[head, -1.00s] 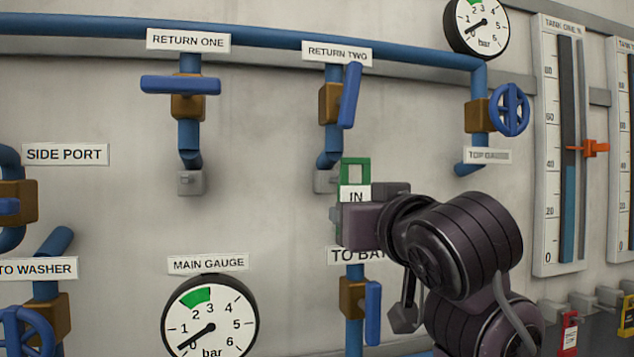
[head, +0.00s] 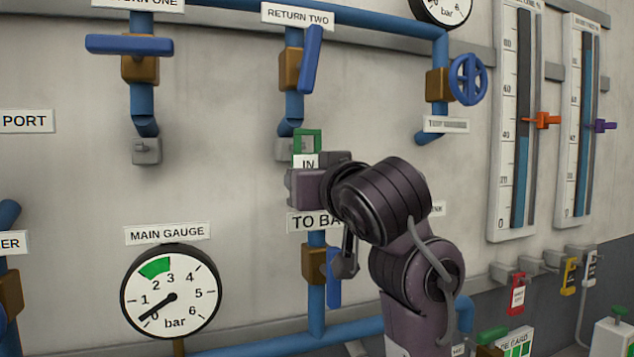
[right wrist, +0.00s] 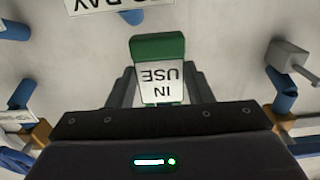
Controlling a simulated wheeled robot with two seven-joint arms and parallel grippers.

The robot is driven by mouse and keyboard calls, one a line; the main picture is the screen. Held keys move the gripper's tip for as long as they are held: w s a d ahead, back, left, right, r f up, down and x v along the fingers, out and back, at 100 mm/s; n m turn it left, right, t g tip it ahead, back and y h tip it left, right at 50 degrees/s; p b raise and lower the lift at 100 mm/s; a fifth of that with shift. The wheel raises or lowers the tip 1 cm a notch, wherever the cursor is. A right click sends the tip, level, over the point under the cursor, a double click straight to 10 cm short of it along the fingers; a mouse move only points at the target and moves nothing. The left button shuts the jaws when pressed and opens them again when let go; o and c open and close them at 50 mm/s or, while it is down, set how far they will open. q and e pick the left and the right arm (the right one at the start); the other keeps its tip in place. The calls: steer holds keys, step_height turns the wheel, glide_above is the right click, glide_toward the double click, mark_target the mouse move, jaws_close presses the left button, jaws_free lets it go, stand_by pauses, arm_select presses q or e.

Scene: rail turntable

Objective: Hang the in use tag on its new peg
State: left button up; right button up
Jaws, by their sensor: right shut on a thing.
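The in use tag (head: 307,143) has a green top frame and a white face; "IN" shows above my gripper in the head view. In the right wrist view the whole tag (right wrist: 159,75) shows upside down, reading "IN USE", between the fingers. My right gripper (head: 312,180) is shut on its lower part, in front of the wall. A grey peg block (head: 284,152) under RETURN TWO sits just left of and behind the tag, partly hidden. Another grey peg block (head: 147,151) is bare under RETURN ONE. My left gripper is not in view.
Blue valve handles (head: 311,60) and a gauge (head: 171,297) stand out from the wall around my arm. At lower right, a row of grey peg blocks holds a red tag (head: 517,296), a yellow tag (head: 568,278) and a white tag (head: 591,265).

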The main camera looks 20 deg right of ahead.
steer(key=shift+w+f, duration=0.1)
steer(key=shift+w, duration=0.75)
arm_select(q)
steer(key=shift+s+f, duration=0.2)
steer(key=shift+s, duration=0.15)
arm_select(e)
steer(key=shift+w+a+f, duration=0.1)
steer(key=shift+w+f, duration=0.1)
steer(key=shift+w, duration=0.75)
steer(key=shift+w+f, duration=0.2)
steer(key=shift+w, duration=0.75)
steer(key=o, duration=1)
